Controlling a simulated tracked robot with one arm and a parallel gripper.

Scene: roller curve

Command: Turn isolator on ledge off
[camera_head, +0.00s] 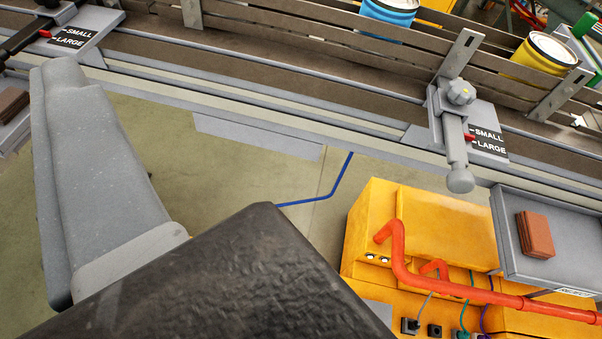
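I cannot make out an isolator switch or its ledge for certain in this view. A large smooth grey part (95,180), which looks like part of my gripper, fills the left side. A dark, rough-surfaced block (230,285) fills the bottom centre, close to the camera. I cannot tell whether it is mine. My fingertips do not show clearly, and I see nothing held. The grey part and the dark block hide much of the lower left.
A roller conveyor (300,105) with rails crosses the top, carrying a blue can (390,12) and a yellow can (545,55). A clamp knob (461,92) sits by a SMALL/LARGE plate. An orange cabinet (430,225), red pipe (450,287) and grey tray (570,262) with a brown block (536,234) stand right.

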